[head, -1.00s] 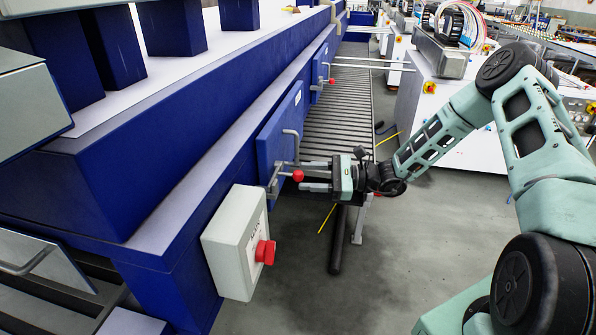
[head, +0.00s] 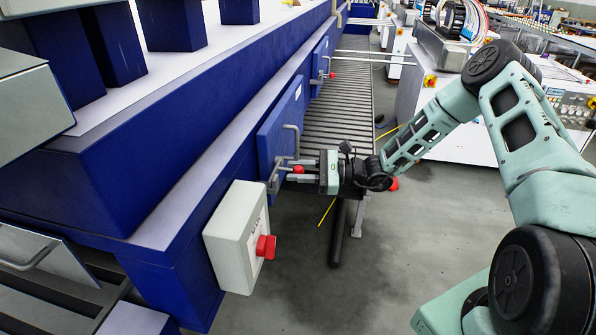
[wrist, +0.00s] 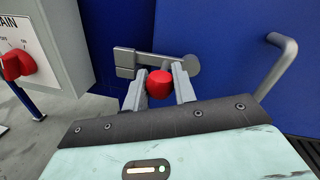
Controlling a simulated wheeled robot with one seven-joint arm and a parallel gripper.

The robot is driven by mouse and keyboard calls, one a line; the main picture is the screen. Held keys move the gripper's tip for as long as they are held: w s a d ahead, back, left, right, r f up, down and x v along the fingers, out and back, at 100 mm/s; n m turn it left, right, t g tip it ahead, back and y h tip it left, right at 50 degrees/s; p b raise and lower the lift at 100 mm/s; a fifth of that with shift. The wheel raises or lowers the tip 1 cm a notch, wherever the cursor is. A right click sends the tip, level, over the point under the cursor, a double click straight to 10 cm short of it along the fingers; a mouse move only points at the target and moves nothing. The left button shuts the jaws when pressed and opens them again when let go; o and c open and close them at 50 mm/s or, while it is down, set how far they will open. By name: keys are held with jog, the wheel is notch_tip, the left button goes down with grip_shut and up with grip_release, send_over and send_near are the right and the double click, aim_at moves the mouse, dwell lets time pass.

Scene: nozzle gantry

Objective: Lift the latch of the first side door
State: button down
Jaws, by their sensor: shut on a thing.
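The first side door (head: 281,128) is a blue panel on the side of the long blue machine, with a grey bar handle (head: 291,138). Its latch is a grey bar (wrist: 150,57) with a red knob (wrist: 159,84), low on the door near the handle. In the wrist view the bar lies about level across the door's edge. My gripper (head: 297,173) comes from the right in the head view, and its two fingers are shut on the red knob, one on each side. The door looks closed.
A grey switch box (head: 235,238) with a red rotary switch (head: 265,247) sticks out near the door, close to my gripper; it also shows in the wrist view. A second side door (head: 320,68) is farther along. The grey floor below is partly clear.

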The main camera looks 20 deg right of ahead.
jog(key=shift+r+m, duration=0.15)
jog(key=shift+m, duration=0.15)
jog(key=m, duration=0.1)
jog(key=r+m+p, duration=0.1)
jog(key=m, duration=0.1)
jog(key=shift+w+d+r+m+y+p, duration=0.1)
jog(key=shift+m+y+p, duration=0.2)
jog(key=m, duration=0.2)
jog(key=r+m+t+p, duration=0.1)
jog(key=m, duration=0.1)
jog(key=shift+w+d, duration=0.2)
jog(key=shift+w, duration=0.05)
jog(key=shift+w+d+r+m+t+p, duration=0.2)
jog(key=shift+w+m+t+p, duration=0.15)
jog(key=shift+m, duration=1.2)
jog(key=shift+w+d+r+m+t+p, duration=0.15)
jog(key=shift+w+d+m+t+p, duration=0.2)
jog(key=shift+m, duration=1.15)
jog(key=shift+w+d+r+m+t+p, duration=0.15)
jog(key=shift+m+p, duration=0.3)
jog(key=shift+m, duration=1.1)
jog(key=c, duration=1.1)
grip_release()
jog(key=shift+c, duration=0.2)
